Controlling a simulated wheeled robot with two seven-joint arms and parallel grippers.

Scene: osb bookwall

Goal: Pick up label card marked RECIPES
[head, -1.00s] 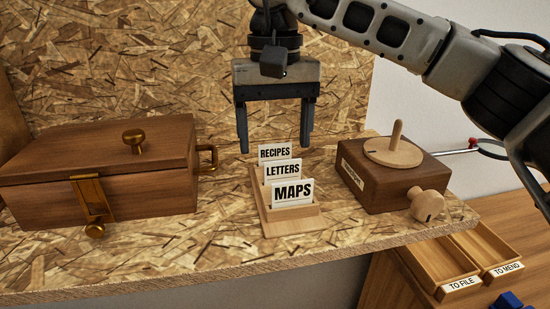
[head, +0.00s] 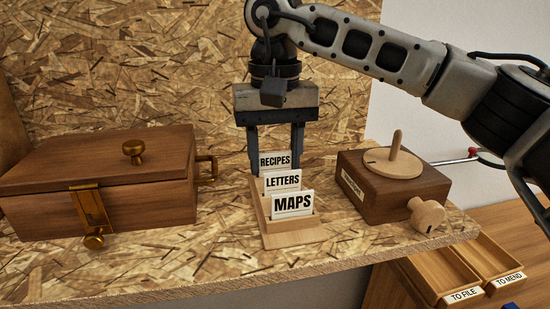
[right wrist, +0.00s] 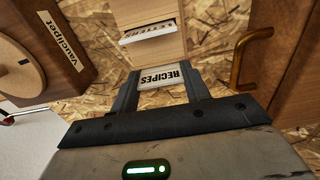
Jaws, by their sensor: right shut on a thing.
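The white RECIPES label card (head: 275,160) stands at the back of a stepped light-wood card holder (head: 292,240), behind the LETTERS card (head: 283,181) and the MAPS card (head: 293,204). My right gripper (head: 275,168) reaches down from above and is shut on the RECIPES card, one finger at each side edge. In the right wrist view the RECIPES card (right wrist: 163,78) sits between the two fingers, by the holder (right wrist: 152,18). I cannot tell whether its lower edge is still in the slot. My left gripper is not in view.
A wooden chest (head: 95,185) with brass knob and latch stands left of the holder. A dark wooden box (head: 390,190) with a round pegged top and side knob stands to the right. An OSB wall (head: 130,75) is behind. Trays (head: 440,275) lie lower right, past the shelf edge.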

